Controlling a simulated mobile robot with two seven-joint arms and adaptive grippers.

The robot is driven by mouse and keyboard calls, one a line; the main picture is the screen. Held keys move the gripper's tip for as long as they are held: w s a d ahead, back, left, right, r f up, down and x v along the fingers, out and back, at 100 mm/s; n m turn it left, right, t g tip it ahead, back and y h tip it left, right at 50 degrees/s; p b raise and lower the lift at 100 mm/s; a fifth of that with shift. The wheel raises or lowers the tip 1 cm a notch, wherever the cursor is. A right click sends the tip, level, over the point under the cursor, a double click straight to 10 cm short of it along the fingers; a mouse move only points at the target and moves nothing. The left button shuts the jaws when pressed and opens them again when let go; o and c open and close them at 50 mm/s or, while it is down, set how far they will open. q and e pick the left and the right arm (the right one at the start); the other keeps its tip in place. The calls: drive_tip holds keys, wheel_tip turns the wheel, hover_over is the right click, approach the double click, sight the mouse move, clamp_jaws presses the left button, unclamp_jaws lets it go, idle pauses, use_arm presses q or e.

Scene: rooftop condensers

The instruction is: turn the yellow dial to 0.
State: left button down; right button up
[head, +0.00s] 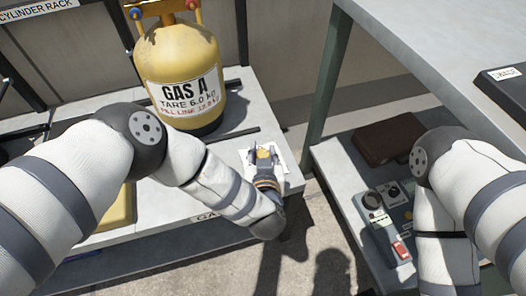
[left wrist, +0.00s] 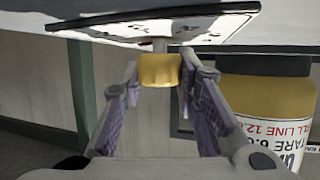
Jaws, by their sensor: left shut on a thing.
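The yellow dial (head: 264,153) sits on a white marked plate (head: 281,155) near the right end of the grey bench. In the left wrist view the dial (left wrist: 160,70) hangs from a short stem below the plate (left wrist: 225,25), as that picture is turned over. My left gripper (head: 265,163) is at the dial, its two fingers (left wrist: 159,82) on either side of it and shut on it. The plate's numbers are too small to read, and I cannot tell where the dial points. My right arm shows at the right, but its gripper is out of view.
A yellow gas cylinder (head: 182,75) labelled GAS A stands on the bench behind my left arm. A yellow object (head: 118,210) lies partly hidden by that arm. At right, a lower shelf holds a brown case (head: 397,137) and a grey device (head: 377,220) with knobs and a red switch.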

use_arm(q)
drive_tip(key=shift+y, duration=0.3)
drive_tip(key=c, duration=1.2)
unclamp_jaws()
drive_tip(key=shift+s, duration=0.1)
drive_tip(key=v, duration=1.1)
drive_tip(key=shift+s+r, duration=0.2)
drive_tip(key=shift+s, duration=0.15)
